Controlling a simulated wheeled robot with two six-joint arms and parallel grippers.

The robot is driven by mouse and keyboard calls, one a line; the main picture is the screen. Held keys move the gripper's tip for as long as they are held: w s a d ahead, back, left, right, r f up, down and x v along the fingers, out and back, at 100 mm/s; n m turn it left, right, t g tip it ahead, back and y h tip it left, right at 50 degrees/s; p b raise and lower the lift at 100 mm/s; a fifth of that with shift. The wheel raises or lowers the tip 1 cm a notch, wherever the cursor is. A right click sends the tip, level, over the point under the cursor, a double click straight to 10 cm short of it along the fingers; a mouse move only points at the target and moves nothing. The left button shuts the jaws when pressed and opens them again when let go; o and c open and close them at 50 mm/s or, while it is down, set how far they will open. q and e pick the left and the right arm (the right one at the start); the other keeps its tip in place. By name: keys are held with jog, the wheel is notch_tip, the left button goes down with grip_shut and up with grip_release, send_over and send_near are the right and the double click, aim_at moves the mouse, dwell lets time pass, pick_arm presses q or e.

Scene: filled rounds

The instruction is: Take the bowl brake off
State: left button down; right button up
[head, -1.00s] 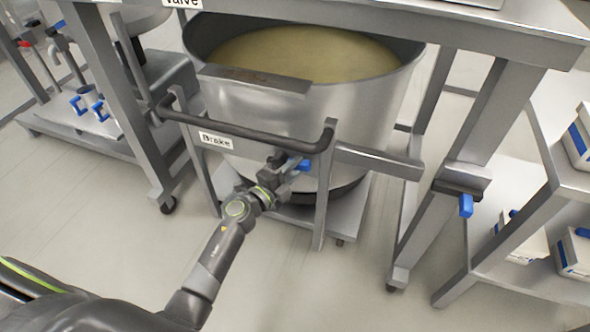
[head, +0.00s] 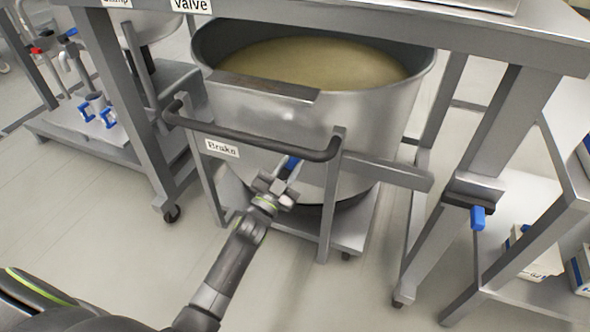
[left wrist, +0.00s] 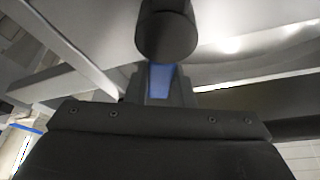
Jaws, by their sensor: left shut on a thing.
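The large steel bowl (head: 275,118), filled with a yellowish mass, stands on a low wheeled frame (head: 352,232) in the head view. A dark push rail (head: 255,140) runs across its front, with a "Brake" label (head: 222,148) at its left. The blue brake lever (head: 292,162) is below the rail. My left gripper (head: 281,180) is shut on the lever, whose blue part sticks up beyond the fingers. In the left wrist view the blue lever (left wrist: 159,82) lies between the dark fingers and partly hidden. My right gripper is not in view.
A steel table frame with a "Valve" label (head: 191,5) spans above the bowl. Its right leg carries a blue-handled fitting (head: 477,217). A low trolley with blue clamps (head: 97,113) is at left, a shelf with boxes (head: 535,255) at right. The floor in front is open.

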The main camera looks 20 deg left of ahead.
pick_arm(q)
jog(key=shift+a+r+n+t+y+b, duration=0.15)
jog(key=shift+a+n+y, duration=0.35)
jog(key=shift+n, duration=0.75)
jog(key=shift+a+f+n+t+y+b, duration=0.1)
jog(key=shift+a+n+y+b, duration=0.15)
jog(key=shift+n+y, duration=0.8)
jog(key=shift+a+r+n+t+y+b, duration=0.15)
jog(key=shift+a+n+y, duration=0.2)
jog(key=shift+n, duration=1.15)
jog(key=c, duration=1.2)
grip_release()
jog(key=shift+c, duration=0.2)
jog(key=v, duration=1.7)
jog(key=shift+s+p, duration=0.2)
jog(key=shift+p, duration=0.15)
jog(key=shift+f, duration=0.1)
